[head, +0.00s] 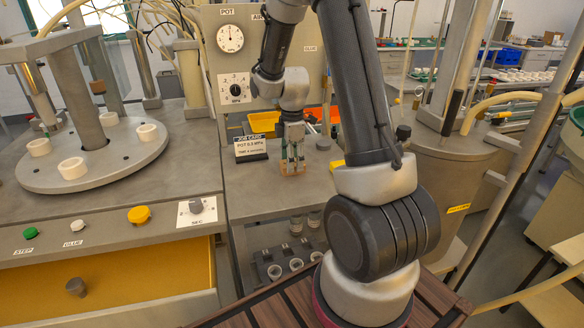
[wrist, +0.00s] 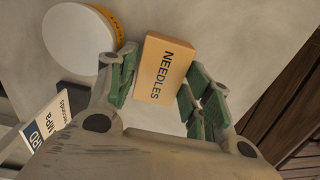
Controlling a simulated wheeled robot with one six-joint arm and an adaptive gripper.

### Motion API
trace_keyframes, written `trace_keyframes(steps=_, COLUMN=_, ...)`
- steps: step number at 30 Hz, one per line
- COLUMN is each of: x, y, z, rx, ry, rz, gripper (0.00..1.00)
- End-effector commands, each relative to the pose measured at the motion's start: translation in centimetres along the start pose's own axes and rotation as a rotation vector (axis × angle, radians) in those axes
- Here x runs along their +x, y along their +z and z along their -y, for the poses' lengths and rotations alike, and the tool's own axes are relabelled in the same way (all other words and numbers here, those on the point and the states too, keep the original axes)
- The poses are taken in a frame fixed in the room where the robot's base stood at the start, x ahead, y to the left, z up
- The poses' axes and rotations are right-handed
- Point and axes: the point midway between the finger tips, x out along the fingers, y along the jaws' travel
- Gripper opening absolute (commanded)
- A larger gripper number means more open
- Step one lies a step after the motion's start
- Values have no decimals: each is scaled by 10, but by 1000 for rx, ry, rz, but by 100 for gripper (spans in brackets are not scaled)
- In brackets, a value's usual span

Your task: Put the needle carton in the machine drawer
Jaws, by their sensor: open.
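The needle carton (wrist: 165,68), a tan box marked NEEDLES, lies between the two green-padded fingers of my gripper (wrist: 162,88) in the wrist view. The fingers are open, with a gap to the carton on the right side. In the head view my gripper (head: 292,154) points down at the small bench, and the lower part of the carton (head: 292,169) shows around the fingertips. The machine drawer (head: 110,276) stands open at lower left, with a yellow inside and a small dark cup (head: 76,287) in it.
A job card (head: 251,148) stands left of my gripper. A white round lid (wrist: 78,43) is close to the left finger in the wrist view. Yellow and orange bins (head: 264,122) stand behind. A shelf below holds several jars (head: 296,264). A round turntable (head: 95,152) carries white rings.

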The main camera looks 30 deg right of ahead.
Motion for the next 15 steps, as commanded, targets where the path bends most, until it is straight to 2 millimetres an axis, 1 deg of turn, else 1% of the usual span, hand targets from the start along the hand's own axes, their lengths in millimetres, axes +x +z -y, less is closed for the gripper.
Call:
trace_keyframes(steps=1, x=7, y=0, z=1, rx=0, ry=-3, rz=0, gripper=50)
trace_keyframes(steps=3, x=12, y=0, z=0, rx=0, ry=-1, rz=0, gripper=50)
trace_keyframes(steps=10, x=14, y=0, z=0, rx=1, ry=0, rz=-1, gripper=50)
trace_keyframes(steps=11, x=14, y=0, z=0, rx=1, ry=0, rz=-1, gripper=48)
trace_keyframes(steps=12, x=14, y=0, z=0, rx=1, ry=0, rz=-1, gripper=41)
trace_keyframes(steps=15, x=14, y=0, z=0, rx=1, ry=0, rz=-1, gripper=24)
